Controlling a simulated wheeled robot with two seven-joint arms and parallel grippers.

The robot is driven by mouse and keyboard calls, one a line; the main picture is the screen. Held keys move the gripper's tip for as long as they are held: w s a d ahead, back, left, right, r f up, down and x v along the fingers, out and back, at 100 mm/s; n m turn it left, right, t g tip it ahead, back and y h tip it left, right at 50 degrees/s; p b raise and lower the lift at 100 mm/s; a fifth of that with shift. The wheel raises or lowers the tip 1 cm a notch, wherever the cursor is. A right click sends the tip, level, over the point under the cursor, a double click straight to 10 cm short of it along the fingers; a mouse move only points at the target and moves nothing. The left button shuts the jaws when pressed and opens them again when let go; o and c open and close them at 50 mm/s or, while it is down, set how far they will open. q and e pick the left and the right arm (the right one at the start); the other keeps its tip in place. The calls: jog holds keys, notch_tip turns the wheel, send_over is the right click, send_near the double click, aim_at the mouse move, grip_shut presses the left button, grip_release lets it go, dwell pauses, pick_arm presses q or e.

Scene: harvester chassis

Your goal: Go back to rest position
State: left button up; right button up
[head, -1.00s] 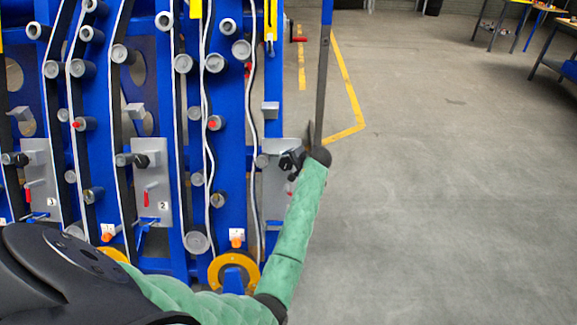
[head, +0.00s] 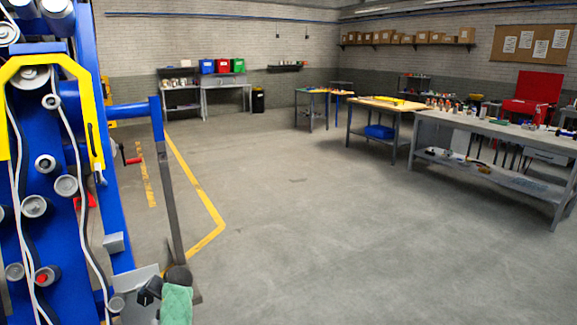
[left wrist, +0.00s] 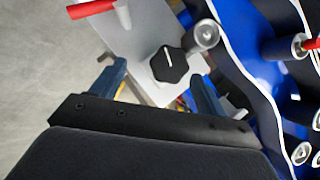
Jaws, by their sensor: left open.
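My left gripper (left wrist: 157,76) is open in the left wrist view, its two fingers apart with nothing held between them. A black knob (left wrist: 171,66) on a grey plate (left wrist: 135,45) shows beyond the fingers. In the head view, my green-sleeved left arm comes up at the bottom edge and ends beside the grey plate (head: 136,308) of the blue chassis (head: 115,190). The left gripper's fingers are hard to make out there. My right gripper is in neither view.
A red lever handle (left wrist: 92,9) is close to the left gripper. A grey post (head: 170,205) stands beside the chassis. Open concrete floor (head: 300,230) lies to the right. Workbenches (head: 490,130) stand at the far right, and shelves line the back wall.

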pick_arm(q)
jog(key=d+r+n+t+h, duration=0.2)
jog(key=d+r+t+h, duration=0.1)
jog(key=d+r, duration=0.6)
jog(key=s+d+r+h, duration=0.1)
jog(key=s+d+h, duration=0.1)
jog(key=s+d, duration=0.35)
jog(key=s+d+f+m+h, duration=0.1)
jog(key=s+d+f, duration=0.2)
jog(key=s+d, duration=0.35)
jog(key=s+d+f+m+g+h, duration=0.1)
jog(key=s+d+f+h, duration=0.2)
jog(key=s, duration=0.7)
jog(key=s+d+f+m, duration=0.1)
jog(key=s+d+f, duration=0.35)
jog(key=s, duration=0.45)
jog(key=s+d+f+g, duration=0.1)
jog(key=s+f, duration=0.4)
jog(key=s, duration=0.5)
jog(key=s+d+f+g, duration=0.1)
jog(key=s+f+g, duration=0.2)
jog(key=s, duration=0.7)
notch_tip(320, 180, down, 2)
jog(key=shift+s+d+f, duration=0.15)
jog(key=shift+s+d, duration=0.05)
jog(key=shift+w, duration=0.1)
